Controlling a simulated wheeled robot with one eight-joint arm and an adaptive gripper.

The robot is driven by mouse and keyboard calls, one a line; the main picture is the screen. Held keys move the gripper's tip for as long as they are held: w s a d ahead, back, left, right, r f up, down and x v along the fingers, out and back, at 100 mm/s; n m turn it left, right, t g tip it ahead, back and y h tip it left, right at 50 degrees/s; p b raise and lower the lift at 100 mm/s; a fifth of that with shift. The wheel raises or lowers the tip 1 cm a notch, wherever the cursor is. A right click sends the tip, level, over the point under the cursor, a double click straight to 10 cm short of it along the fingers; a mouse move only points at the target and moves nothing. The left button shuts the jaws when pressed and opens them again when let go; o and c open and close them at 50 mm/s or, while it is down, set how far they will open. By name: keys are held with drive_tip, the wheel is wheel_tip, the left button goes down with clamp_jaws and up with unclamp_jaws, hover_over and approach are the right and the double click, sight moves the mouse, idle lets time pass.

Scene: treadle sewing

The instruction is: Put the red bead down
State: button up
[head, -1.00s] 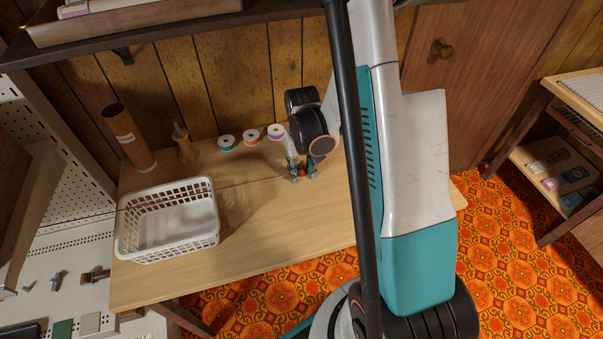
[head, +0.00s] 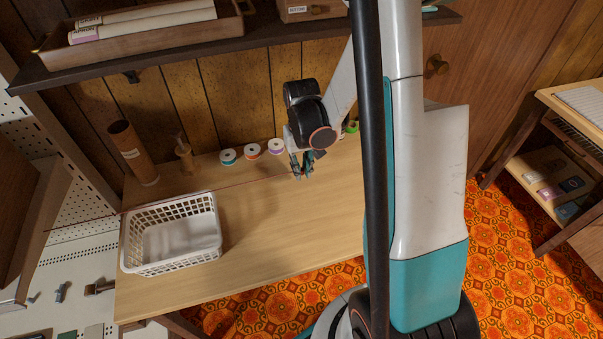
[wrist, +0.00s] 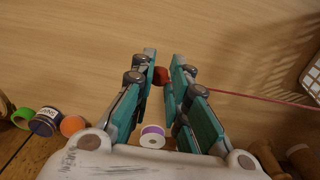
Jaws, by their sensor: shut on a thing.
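The red bead (wrist: 161,75) is between my fingertips in the wrist view, above the pale wooden tabletop (wrist: 225,45). My gripper (wrist: 163,72) is shut on it. A thin red thread (wrist: 255,98) runs from near the fingers to the right. In the head view, my gripper (head: 303,172) is over the back part of the table (head: 265,240), right of the spools, and the bead is hidden there. The thread runs left from the gripper, over the basket's area. I cannot tell how high the bead is above the tabletop.
A white basket (head: 172,266) stands at the table's left. Behind it are a brown tube (head: 133,155) and a wooden spindle (head: 184,155). Teal, orange and purple spools (head: 276,147) stand along the back. A shelf (head: 110,77) hangs above. The table's front middle is clear.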

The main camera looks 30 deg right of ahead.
drive_tip(key=shift+r, duration=0.8)
drive_tip(key=shift+w+a+r+p, duration=0.15)
drive_tip(key=shift+a+r+p, duration=0.05)
drive_tip(key=shift+r+p, duration=0.1)
drive_tip(key=w+a+n, duration=0.1)
drive_tip(key=w+a, duration=0.1)
drive_tip(key=a, duration=0.5)
drive_tip(key=w+a+n, duration=0.2)
drive_tip(key=a, duration=0.4)
drive_tip(key=shift+w+a+r, duration=0.35)
